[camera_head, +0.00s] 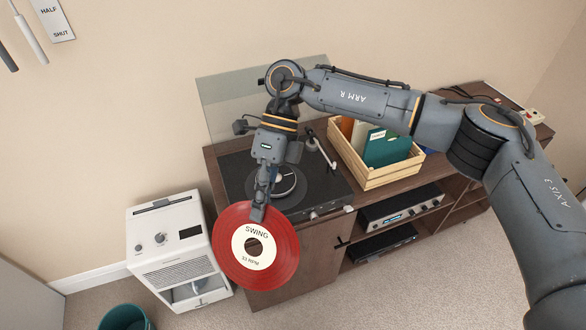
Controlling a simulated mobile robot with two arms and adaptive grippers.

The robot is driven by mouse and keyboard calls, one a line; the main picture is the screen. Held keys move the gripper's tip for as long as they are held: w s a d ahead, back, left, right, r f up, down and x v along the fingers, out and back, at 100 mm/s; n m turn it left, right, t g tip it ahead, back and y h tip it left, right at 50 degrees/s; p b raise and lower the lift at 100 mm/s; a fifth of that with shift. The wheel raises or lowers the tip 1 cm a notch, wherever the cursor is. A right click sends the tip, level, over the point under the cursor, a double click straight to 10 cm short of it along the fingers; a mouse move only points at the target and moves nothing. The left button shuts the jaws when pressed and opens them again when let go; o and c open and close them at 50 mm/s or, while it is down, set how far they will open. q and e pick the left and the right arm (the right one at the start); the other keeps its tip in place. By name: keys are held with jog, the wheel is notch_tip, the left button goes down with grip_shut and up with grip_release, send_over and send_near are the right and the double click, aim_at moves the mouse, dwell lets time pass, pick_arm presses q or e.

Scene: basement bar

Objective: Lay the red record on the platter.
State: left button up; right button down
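The red record (284,256) has a cream label reading "SWING" and "33 RPM". My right gripper (259,212) is shut on the record's upper edge and holds it in front of the cabinet, its label side facing me. The turntable (325,183) sits on the left end of the cabinet, its clear lid raised behind. The platter (294,192) is dark and partly hidden behind my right gripper; its visible part looks bare. The tonearm (318,146) is at the platter's right. My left gripper is not in view.
A wooden crate (376,182) of record sleeves stands right of the turntable on the cabinet (320,244). Audio units (400,207) sit on the shelves below. A white appliance (171,222) and a teal bin (125,318) stand on the floor at left.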

jog(key=w+d+f+m+t+y, duration=0.15)
jog(key=w+m+t+y, duration=0.25)
jog(key=w+m+t, duration=0.4)
jog(key=w+f+m+t+y, duration=0.2)
jog(key=w+m+t+y, duration=0.35)
jog(key=m, duration=0.55)
jog(key=w+d+f+m+t+h+b, duration=0.1)
jog(key=f+t, duration=0.1)
jog(key=f, duration=0.2)
jog(key=w+d+f+m+t+h+b, duration=0.1)
jog(key=w+d+f+m+t, duration=0.1)
jog(key=f, duration=0.3)
jog(key=w+d+f+m+t+h+b, duration=0.1)
jog(key=w+d+f+m+t+h, duration=0.1)
jog(key=f+t, duration=0.1)
jog(key=shift+w+d+f, duration=0.15)
jog(key=shift+d+f, duration=0.05)
jog(key=shift+f, duration=0.45)
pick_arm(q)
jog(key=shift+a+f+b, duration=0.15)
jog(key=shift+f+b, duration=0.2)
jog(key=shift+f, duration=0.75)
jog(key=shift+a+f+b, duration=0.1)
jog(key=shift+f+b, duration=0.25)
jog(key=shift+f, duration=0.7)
pick_arm(e)
jog(key=shift+f, duration=0.6)
